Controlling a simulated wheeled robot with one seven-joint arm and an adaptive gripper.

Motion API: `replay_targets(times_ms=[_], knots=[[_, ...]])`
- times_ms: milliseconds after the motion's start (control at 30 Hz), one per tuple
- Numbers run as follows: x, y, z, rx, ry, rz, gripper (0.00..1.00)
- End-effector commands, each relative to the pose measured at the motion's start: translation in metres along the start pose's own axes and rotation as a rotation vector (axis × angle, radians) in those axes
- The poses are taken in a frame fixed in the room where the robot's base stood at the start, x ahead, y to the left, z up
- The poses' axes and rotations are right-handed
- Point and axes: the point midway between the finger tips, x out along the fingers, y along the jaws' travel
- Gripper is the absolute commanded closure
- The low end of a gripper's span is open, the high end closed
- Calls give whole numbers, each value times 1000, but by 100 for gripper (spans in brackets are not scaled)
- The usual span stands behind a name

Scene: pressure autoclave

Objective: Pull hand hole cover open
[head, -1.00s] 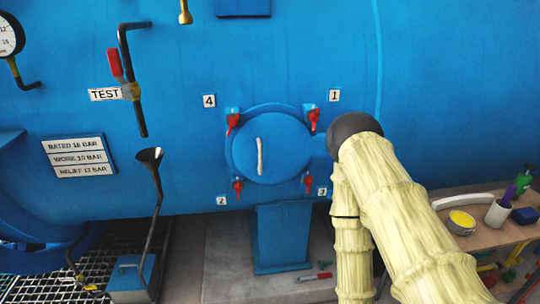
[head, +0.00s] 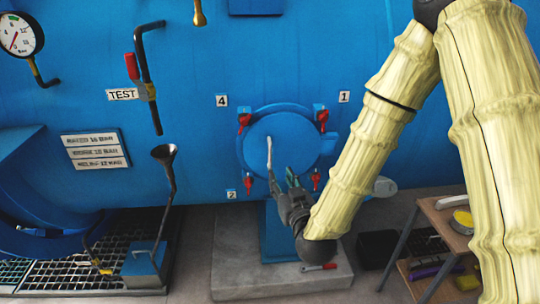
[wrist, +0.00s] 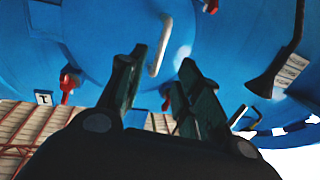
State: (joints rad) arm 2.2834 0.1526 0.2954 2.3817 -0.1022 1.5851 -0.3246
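The hand hole cover (head: 288,138) is a round blue disc seated on the blue vessel, and it looks closed. Its white bar handle (head: 268,153) stands upright left of the cover's middle. Red clamps sit around the rim, including one at upper left (head: 243,122) and one at upper right (head: 322,117). My gripper (head: 281,179) is just below the handle, in front of the cover's lower part. In the wrist view, its two dark fingers are apart and the handle (wrist: 161,47) appears beyond and between their tips. Whether they touch it I cannot tell.
A funnel (head: 164,154) on a bent pipe stands left of the cover, above a floor grating (head: 60,252). A blue pedestal (head: 275,232) is below the cover. A wooden table (head: 432,215) stands at right, partly behind my arm.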

Motion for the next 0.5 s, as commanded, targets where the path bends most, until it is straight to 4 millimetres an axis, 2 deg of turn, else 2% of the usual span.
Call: replay_targets(times_ms=[67,233,500], knots=[[3,0,-6,-1,14,1,66],[18,-1,-8,-1,16,1,66],[61,-1,-9,-1,15,1,66]])
